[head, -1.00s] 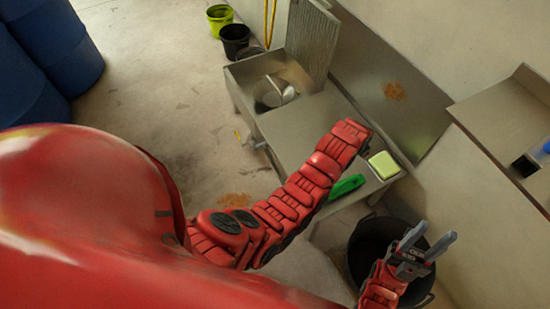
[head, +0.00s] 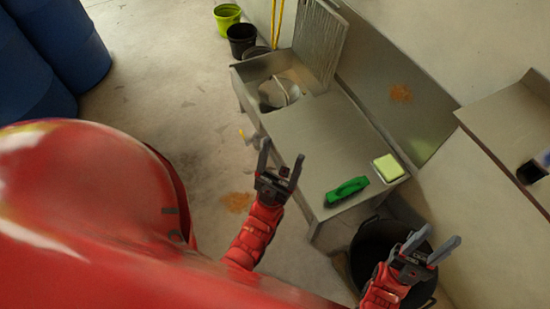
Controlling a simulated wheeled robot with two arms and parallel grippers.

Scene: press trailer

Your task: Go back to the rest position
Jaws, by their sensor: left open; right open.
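My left gripper (head: 280,174) is open and empty, in front of the near long edge of the metal sink table. Its fingers point up in the picture. My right gripper (head: 430,250) is open and empty, over the black bin at the lower right. Both red arms come in from the bottom of the head view. My own red body fills the lower left and hides the floor there.
The metal sink table (head: 310,130) bears a green brush (head: 346,191) and a yellow-green sponge (head: 389,167). A pot (head: 278,92) sits in its basin. A black bin (head: 372,250) stands at its right end. Blue barrels (head: 62,45) stand upper left. Open floor (head: 165,75) lies between.

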